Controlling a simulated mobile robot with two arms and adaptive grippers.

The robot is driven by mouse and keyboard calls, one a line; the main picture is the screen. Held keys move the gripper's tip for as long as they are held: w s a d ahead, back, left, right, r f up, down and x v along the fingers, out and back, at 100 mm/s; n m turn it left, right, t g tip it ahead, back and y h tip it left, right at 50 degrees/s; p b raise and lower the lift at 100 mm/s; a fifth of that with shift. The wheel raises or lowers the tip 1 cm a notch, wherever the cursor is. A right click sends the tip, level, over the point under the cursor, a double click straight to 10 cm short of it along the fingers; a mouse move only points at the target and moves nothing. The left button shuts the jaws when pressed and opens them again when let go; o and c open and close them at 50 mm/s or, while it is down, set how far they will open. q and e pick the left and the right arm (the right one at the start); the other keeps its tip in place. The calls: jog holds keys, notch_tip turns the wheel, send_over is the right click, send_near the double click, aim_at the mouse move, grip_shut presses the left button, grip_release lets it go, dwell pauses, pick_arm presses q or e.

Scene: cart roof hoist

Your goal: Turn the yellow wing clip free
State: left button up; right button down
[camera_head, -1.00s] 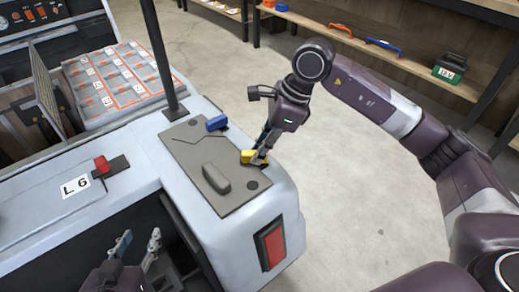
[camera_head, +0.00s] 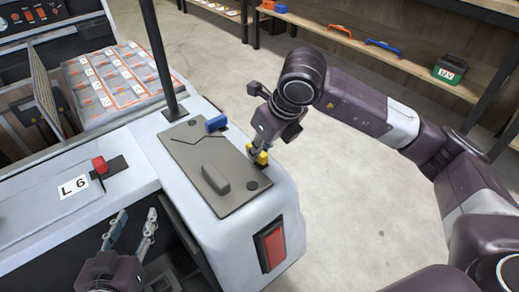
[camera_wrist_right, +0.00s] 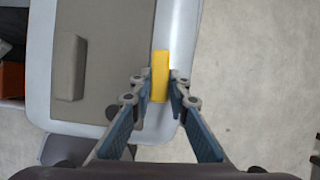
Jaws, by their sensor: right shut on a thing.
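The yellow wing clip (camera_head: 259,156) sits at the right edge of the grey plate on the cart's corner, and it also shows in the right wrist view (camera_wrist_right: 160,75). My right gripper (camera_head: 257,160) is shut on the yellow clip, with a finger on each side of it in the right wrist view (camera_wrist_right: 161,92). The gripper partly hides the clip in the head view. My left gripper (camera_head: 134,226) is open and empty, in front of the cart's near side at the lower left. A blue clip (camera_head: 216,123) sits at the plate's far edge.
The grey plate (camera_head: 200,160) carries a raised grey handle (camera_head: 215,179). A dark post (camera_head: 160,60) rises beside it. A red latch (camera_head: 99,164) sits near the L6 label. A battery block (camera_head: 110,78) lies behind. Floor is clear to the right.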

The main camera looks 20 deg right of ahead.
jog(key=shift+m, duration=0.4)
jog(key=shift+r, duration=0.1)
jog(key=c, duration=1.8)
grip_release()
jog(key=shift+c, duration=0.2)
jog(key=v, duration=1.2)
jog(key=shift+a, duration=0.15)
jog(key=shift+s, duration=0.1)
